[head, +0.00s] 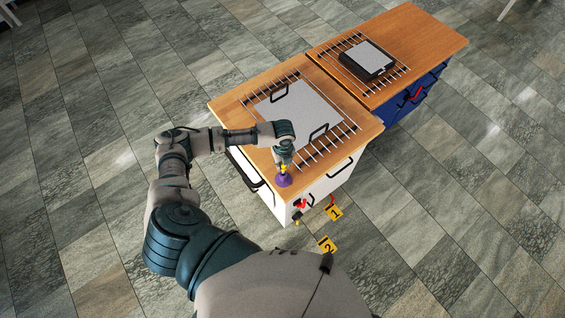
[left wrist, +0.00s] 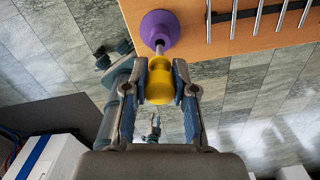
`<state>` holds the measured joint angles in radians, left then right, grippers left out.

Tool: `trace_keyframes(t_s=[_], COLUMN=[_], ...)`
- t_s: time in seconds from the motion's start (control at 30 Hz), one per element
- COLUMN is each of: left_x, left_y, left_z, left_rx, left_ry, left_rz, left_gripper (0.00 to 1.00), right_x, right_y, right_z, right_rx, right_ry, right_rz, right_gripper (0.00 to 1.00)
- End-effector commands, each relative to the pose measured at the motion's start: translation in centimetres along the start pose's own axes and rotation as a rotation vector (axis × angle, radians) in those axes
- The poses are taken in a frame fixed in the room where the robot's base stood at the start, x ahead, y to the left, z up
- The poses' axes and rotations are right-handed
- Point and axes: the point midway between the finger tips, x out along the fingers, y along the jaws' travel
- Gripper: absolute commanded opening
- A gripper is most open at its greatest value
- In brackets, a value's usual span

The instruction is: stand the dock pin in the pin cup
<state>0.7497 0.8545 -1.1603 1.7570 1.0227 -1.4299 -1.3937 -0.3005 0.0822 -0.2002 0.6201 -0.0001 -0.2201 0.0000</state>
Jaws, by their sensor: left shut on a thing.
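The dock pin (left wrist: 159,84) has a yellow body and a thin metal shaft. My left gripper (left wrist: 160,92) is shut on the yellow body, one finger on each side. In the head view this gripper (head: 284,165) is at the front left corner of the near wooden top. The purple pin cup (head: 284,181) stands at that corner, right below the gripper; it also shows in the left wrist view (left wrist: 160,22). The shaft points at the cup and its end overlaps the cup's mouth. I cannot tell how deep it sits.
The near cabinet's wooden top (head: 229,108) carries a rack of metal rods and a grey plate (head: 298,112) with black handles. A second wooden-topped cabinet (head: 425,40) behind bears a black-and-grey block (head: 368,61). Yellow number tags (head: 334,212) show beside the cabinet front.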

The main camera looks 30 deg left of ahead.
Motion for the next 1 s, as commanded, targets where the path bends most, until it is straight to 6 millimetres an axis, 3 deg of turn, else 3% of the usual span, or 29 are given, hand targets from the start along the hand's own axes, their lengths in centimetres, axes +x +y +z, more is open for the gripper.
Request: trace_keyframes(t_s=[1.0], left_x=[1.2], left_y=[0.0], left_z=[0.0], left_rx=[0.000], left_ry=[0.000], left_rz=[0.000], left_gripper=[0.00], right_x=[0.3], right_y=[-0.4], right_z=[-0.1], right_rx=[0.002], right_ry=[0.001], right_rz=[-0.004], right_gripper=[0.40])
